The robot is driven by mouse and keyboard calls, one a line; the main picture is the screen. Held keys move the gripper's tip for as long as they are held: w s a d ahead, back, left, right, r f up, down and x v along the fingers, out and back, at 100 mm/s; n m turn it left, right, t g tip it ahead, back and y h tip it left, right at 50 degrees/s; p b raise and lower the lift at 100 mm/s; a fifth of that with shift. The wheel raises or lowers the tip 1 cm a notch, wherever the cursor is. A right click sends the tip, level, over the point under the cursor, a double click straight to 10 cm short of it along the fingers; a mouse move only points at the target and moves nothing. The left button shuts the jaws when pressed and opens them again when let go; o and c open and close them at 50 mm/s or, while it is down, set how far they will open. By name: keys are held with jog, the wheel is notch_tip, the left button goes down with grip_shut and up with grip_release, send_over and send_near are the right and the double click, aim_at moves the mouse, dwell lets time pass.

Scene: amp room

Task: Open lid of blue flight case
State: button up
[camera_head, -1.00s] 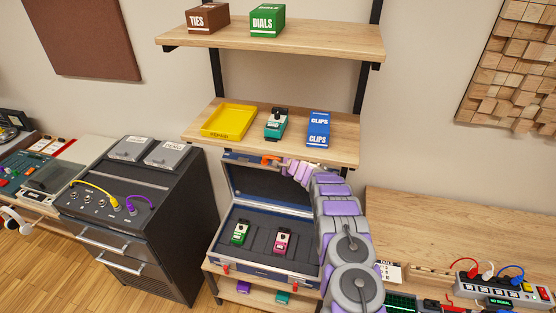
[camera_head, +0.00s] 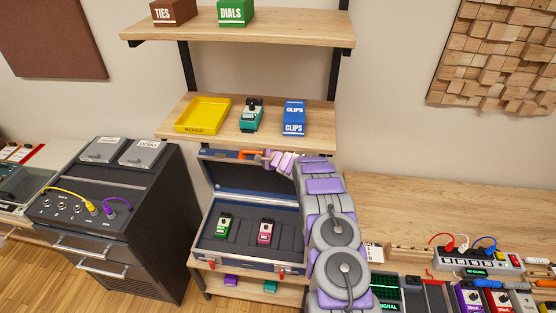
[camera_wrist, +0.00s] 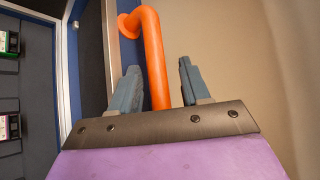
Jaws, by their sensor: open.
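The blue flight case (camera_head: 243,263) stands on a shelf of the wooden rack, its lid (camera_head: 252,180) raised and leaning back. A green pedal (camera_head: 224,226) and a pink pedal (camera_head: 265,232) sit in its dark foam. An orange handle (camera_head: 250,154) is at the lid's top edge; it also shows in the wrist view (camera_wrist: 152,50). My gripper (camera_wrist: 158,85) is open, with the orange handle between its two grey fingers and gaps on both sides. In the head view my arm covers the case's right side and the gripper's fingers are hard to make out.
The shelf above the lid holds a yellow tray (camera_head: 203,116), a teal pedal (camera_head: 251,114) and a blue CLIPS box (camera_head: 294,117). A dark cabinet (camera_head: 150,225) stands left. A wooden bench (camera_head: 430,215) with a power strip (camera_head: 478,262) is right. Pedals lie under the case.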

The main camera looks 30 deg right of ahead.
jog(key=v, duration=1.4)
jog(key=shift+p, duration=0.4)
jog(key=shift+s+d+r, duration=0.1)
jog(key=shift+r, duration=0.05)
jog(key=shift+w+a, duration=0.3)
jog(key=shift+a, duration=0.1)
jog(key=c, duration=0.3)
jog(key=w+a+n+t+b, duration=0.1)
jog(key=a, duration=0.1)
jog(key=w+a+f+n+b, duration=0.1)
jog(key=w+a, duration=0.1)
jog(key=w+a+t+h+b, duration=0.1)
jog(key=w+a, duration=0.1)
jog(key=shift+w+a+f+n+t, duration=0.15)
jog(key=shift+w+f+n+t, duration=0.15)
jog(key=shift+f+n, duration=0.1)
grip_shut()
jog(key=w+a+f+n+t+h+b, duration=0.1)
jog(key=a+f+n+t+h+b, duration=0.1)
jog(key=a+f+n+h+b, duration=0.55)
jog(key=s+a+f+n+g+h, duration=0.2)
jog(key=s+a+f+h, duration=0.2)
jog(key=s+h, duration=0.25)
jog(key=b+x, duration=0.3)
jog(key=x, duration=1.1)
jog(key=shift+b, duration=0.35)
